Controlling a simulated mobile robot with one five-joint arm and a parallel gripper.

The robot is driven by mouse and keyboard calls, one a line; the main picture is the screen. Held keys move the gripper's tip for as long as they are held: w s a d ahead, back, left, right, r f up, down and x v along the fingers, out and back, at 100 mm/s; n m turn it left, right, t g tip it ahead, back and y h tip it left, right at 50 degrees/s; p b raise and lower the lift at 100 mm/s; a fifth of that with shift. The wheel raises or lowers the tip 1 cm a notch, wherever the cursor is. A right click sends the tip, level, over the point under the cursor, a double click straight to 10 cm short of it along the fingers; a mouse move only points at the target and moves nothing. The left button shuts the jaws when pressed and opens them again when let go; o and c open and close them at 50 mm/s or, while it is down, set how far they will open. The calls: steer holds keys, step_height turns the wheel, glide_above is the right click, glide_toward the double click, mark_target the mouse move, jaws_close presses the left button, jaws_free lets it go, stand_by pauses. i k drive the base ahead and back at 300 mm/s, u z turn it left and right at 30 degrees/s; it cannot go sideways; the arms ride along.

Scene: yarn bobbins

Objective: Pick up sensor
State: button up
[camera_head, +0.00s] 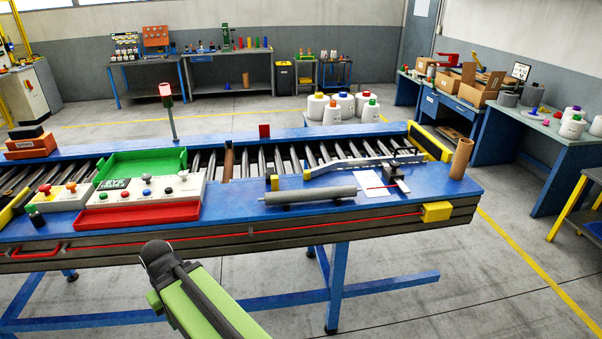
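No part is clearly labelled as a sensor. A small dark device on a bracket (396,172) stands at the right part of the blue conveyor frame, with a thin red line beside it over a white sheet (372,183); it may be the sensor, but it is too small to tell. My green arm link with a dark rounded joint rises from the bottom of the view, in front of the conveyor. My gripper's fingers do not show, and nothing held is visible.
The roller conveyor (330,222) spans the view. On it are a grey cylinder (309,195), a brown tube (461,158), a red tray (140,215), a green tray (142,164), button panels and a signal lamp (167,97). Open floor lies front right.

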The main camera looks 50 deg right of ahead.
mark_target(270, 167)
steer(key=z, duration=0.05)
steer(key=i, duration=1)
steer(key=u, duration=0.05)
